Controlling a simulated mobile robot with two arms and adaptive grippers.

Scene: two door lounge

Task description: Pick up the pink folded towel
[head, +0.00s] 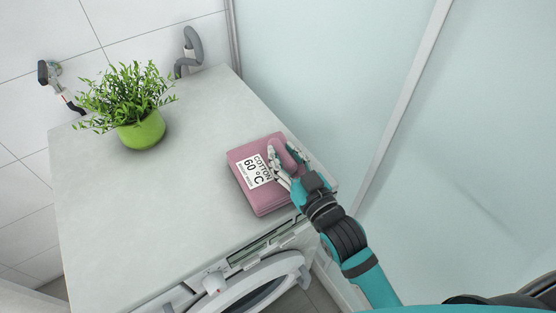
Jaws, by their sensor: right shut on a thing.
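The pink folded towel (268,199) lies on the top of a white washing machine (180,220), close to its right front corner. A white label on it reads "COTTON 60 °C". My right gripper (281,163) reaches over the towel from the lower right. Its fingers are shut on a raised, bunched fold of pink cloth at the towel's right part. The rest of the towel looks flat on the machine top. The gripper hides part of the towel's right side. My left gripper is not in view.
A green pot with a leafy plant (141,131) stands at the back left of the machine top. The middle of the top is bare. A frosted glass panel (320,70) stands along the right side. The machine's round door (262,285) is at the front below.

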